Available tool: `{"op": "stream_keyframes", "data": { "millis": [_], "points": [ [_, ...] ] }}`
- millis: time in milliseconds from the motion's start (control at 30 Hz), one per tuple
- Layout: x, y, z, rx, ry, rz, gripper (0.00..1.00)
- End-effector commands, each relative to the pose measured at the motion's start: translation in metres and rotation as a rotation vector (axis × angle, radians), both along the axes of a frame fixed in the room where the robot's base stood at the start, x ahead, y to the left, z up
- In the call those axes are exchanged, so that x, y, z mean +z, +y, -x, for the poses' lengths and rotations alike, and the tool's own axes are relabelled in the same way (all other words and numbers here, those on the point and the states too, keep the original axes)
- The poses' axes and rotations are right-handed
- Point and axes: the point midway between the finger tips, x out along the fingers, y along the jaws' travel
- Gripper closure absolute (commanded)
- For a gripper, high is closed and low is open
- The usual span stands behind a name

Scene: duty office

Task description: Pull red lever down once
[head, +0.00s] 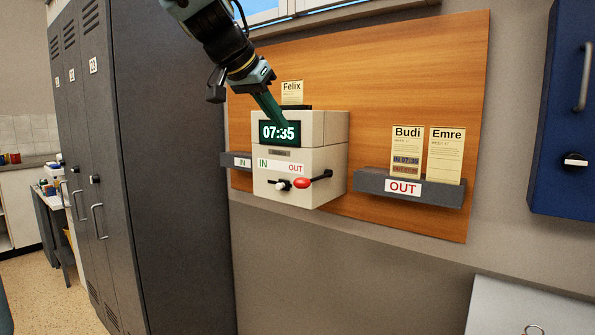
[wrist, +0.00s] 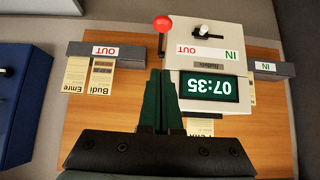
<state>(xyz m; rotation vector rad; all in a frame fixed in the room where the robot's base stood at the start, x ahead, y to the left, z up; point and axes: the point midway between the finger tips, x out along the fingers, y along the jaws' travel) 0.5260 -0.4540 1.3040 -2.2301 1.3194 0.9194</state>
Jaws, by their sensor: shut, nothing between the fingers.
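The beige time clock (head: 325,160) hangs on a wooden board and its display reads 07:35. The red lever (head: 302,183) has a round red knob on a black arm, which joins the clock's right side. It also shows in the wrist view (wrist: 162,24), with its arm running towards the clock. My gripper (head: 284,124) is shut and empty, its green fingers in front of the display's upper right part in the head view, above the lever. In the wrist view my gripper's fingertips (wrist: 160,72) lie apart from the red knob.
A small white selector knob (head: 284,185) sits under the IN and OUT labels. A card marked Felix (head: 292,92) stands at the clock's top. The OUT rack (head: 440,191) holds the Budi and Emre cards. A blue cabinet (head: 565,110) is at right, grey lockers (head: 170,150) at left.

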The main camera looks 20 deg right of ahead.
Motion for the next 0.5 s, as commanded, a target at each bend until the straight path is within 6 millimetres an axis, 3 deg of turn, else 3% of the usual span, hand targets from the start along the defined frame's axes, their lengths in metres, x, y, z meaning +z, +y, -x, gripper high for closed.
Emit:
{"op": "stream_keyframes", "data": {
  "millis": [267, 500],
  "points": [
    [-0.003, -0.001, -0.002, 0.003, 0.003, -0.002, 1.00],
    [-0.024, -0.020, -0.013, 0.004, 0.008, -0.003, 1.00]
  ]
}}
